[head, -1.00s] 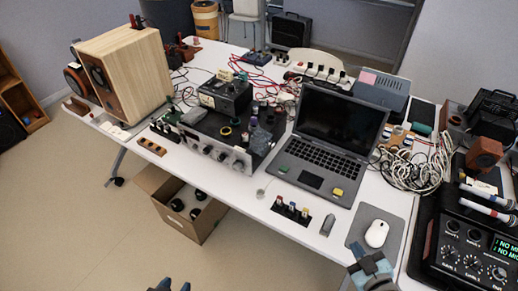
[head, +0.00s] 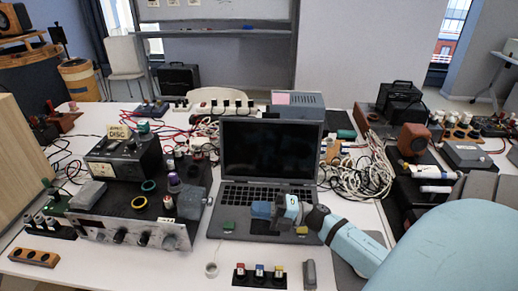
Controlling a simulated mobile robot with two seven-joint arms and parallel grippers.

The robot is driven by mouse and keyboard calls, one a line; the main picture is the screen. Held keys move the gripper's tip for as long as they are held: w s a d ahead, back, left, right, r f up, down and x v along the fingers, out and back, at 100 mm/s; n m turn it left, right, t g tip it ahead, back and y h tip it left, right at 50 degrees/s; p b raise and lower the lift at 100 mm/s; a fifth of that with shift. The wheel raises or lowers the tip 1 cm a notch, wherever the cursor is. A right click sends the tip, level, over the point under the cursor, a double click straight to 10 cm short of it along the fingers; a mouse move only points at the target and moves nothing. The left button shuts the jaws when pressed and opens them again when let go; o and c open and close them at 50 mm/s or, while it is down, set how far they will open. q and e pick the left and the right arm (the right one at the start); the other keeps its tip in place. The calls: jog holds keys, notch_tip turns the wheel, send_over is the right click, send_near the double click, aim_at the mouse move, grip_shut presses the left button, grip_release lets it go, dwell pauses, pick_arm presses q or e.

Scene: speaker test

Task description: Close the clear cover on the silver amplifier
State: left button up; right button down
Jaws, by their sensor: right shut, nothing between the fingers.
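The silver amplifier (head: 97,233) stands on the table at the left, its knobbed silver front panel facing me. Its dark top carries small parts, rings and a grey block. I cannot make out a clear cover on it. My right gripper (head: 260,210) reaches in from the right over the laptop's keyboard edge. It is shut and empty, to the right of the amplifier and apart from it. My left gripper is not in view.
An open laptop (head: 268,150) stands right of the amplifier. A black meter box (head: 125,160) sits behind the amplifier's top. A wooden speaker (head: 22,160) is at far left. White cables (head: 365,170) lie right of the laptop. Coloured plugs (head: 260,272) lie in front.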

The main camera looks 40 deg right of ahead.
aim_at(196, 203)
pick_arm(q)
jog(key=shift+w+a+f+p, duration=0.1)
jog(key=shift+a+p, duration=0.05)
jog(key=shift+p, duration=0.15)
pick_arm(e)
jog(key=x, duration=0.9)
jog(key=shift+w+a, duration=0.25)
jog(key=shift+w, duration=0.1)
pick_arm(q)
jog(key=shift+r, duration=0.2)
